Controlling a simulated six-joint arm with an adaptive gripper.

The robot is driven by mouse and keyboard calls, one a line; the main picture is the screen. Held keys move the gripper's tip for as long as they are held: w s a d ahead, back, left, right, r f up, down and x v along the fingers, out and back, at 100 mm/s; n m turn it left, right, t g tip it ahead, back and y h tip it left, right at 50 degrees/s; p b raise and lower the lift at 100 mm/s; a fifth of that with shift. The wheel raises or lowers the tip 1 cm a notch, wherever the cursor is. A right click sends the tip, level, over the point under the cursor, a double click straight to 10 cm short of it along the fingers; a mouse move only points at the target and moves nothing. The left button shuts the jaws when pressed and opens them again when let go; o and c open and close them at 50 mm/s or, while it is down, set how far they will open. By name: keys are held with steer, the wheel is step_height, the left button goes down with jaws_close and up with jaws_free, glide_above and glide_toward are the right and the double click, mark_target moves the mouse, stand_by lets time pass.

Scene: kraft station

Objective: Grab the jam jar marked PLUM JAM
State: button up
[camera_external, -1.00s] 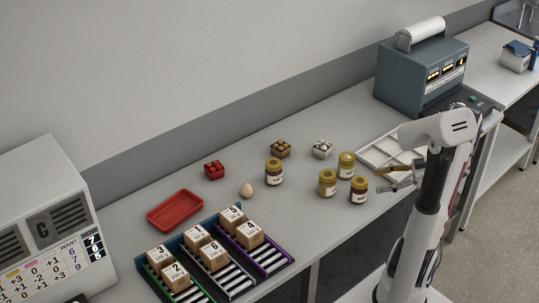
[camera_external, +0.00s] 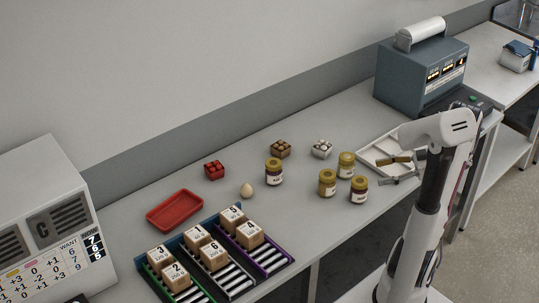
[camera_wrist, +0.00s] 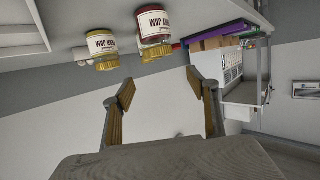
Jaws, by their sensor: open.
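Several jam jars with yellow lids stand on the bench in the external view: a front jar (camera_external: 358,194) with a dark red body, one beside it to the left (camera_external: 327,188), one behind (camera_external: 346,171), and one farther left (camera_external: 274,178). Their labels are too small to read there, so I cannot tell which is PLUM JAM. The wrist view is upside down and shows a red-bodied jar (camera_wrist: 154,22) and a second jar (camera_wrist: 101,45); only "JAM" is legible. My gripper (camera_external: 390,171) is open and empty, right of the jars and apart from them; its fingers also show in the wrist view (camera_wrist: 161,83).
A white tray (camera_external: 368,150) lies close behind my gripper. Numbered boxes (camera_external: 212,255) stand on racks at the front left. A blue-grey machine (camera_external: 420,80) stands at the back right.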

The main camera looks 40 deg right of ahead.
step_height(320, 180, up, 3)
steer(key=m+t+h, duration=0.3)
steer(key=m+h, duration=0.4)
steer(key=h, duration=0.1)
glide_above(276, 165)
steer(key=s, duration=0.6)
steer(key=f, duration=0.2)
steer(key=d+f, duration=0.1)
steer(key=f, duration=0.2)
steer(key=shift+w, duration=0.1)
steer(key=shift+x, duration=1.3)
steer(key=shift+w, duration=0.1)
